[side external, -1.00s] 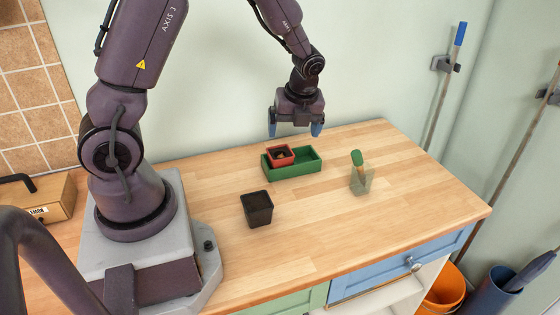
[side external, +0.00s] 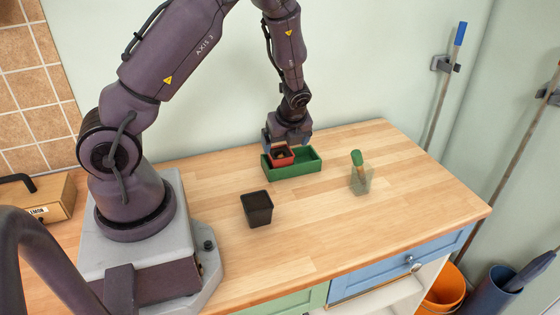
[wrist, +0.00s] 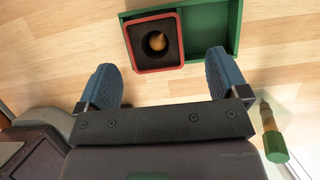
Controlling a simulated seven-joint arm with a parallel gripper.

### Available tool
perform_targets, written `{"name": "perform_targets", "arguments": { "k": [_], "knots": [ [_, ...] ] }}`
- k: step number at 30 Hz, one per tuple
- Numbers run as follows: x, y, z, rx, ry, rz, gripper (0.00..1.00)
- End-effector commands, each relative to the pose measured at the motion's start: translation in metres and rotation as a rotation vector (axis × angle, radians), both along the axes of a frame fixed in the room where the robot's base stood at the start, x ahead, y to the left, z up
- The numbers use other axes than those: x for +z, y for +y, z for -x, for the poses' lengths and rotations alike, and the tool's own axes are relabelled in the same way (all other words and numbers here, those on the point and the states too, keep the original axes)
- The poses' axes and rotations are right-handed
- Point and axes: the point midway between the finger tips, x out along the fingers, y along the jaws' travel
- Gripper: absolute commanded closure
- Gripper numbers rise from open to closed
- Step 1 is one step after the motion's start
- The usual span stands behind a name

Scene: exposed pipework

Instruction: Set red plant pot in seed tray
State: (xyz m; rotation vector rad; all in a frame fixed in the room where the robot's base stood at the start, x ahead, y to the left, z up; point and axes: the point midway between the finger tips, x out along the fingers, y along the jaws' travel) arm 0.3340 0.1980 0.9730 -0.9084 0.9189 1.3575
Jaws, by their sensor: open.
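The red plant pot (side external: 282,161) sits upright in the left part of the green seed tray (side external: 308,166). In the wrist view the pot (wrist: 181,50) shows dark soil with a tan, bulb-like thing in a hole, and the tray (wrist: 232,30) has an empty part to its right. My gripper (side external: 287,143) is close above the pot and the tray's back. Its blue fingers are spread wide and empty. In the wrist view the gripper (wrist: 164,82) has its fingers below the pot in the picture, one to each side, apart from it.
A black pot (side external: 257,209) stands on the wooden worktop in front of the tray. The worktop (side external: 420,200) is bare further right. The wall is close behind.

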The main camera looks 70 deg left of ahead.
Motion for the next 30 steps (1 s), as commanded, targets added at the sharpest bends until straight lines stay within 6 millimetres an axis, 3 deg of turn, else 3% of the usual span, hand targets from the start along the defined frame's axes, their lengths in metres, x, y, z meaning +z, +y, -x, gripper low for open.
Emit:
{"name": "perform_targets", "arguments": {
  "k": [9,17,25,30],
  "knots": [
    [-0.04,0.016,0.007,0.002,0.004,0.0,0.07],
    [-0.043,0.017,0.006,0.0,0.001,0.0,0.07],
    [-0.043,0.017,0.006,0.0,0.001,0.0,0.63],
    [-0.042,0.017,0.006,0.0,0.001,0.0,0.67]
  ]
}}
